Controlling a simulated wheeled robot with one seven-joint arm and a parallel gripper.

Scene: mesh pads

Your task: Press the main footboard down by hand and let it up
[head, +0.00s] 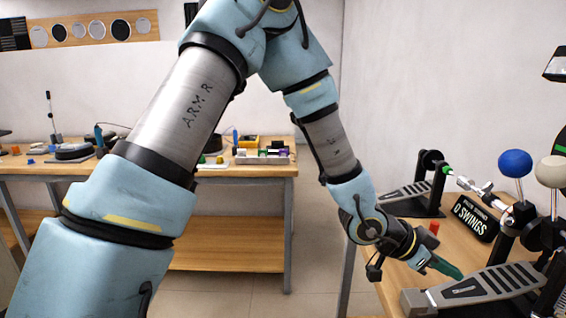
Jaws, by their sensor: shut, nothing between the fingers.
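The main footboard (490,284) is a grey ribbed pedal plate at the lower right, on the near pedal that carries the beaters. It slopes up toward the right. My gripper (452,270) has dark green fingers and is shut and empty. It points down and to the right, close by the heel half of the footboard on its far side in the picture. I cannot tell whether the fingertips touch the plate. A blue beater ball (515,163) and a cream beater ball (551,171) stand upright above the pedal.
A second pedal (404,192) stands farther back on the same wooden table (378,282), with a linking shaft (470,184) toward the main pedal. A black sign (474,220) and a small red block (434,228) lie between them. A cluttered workbench (235,171) stands behind.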

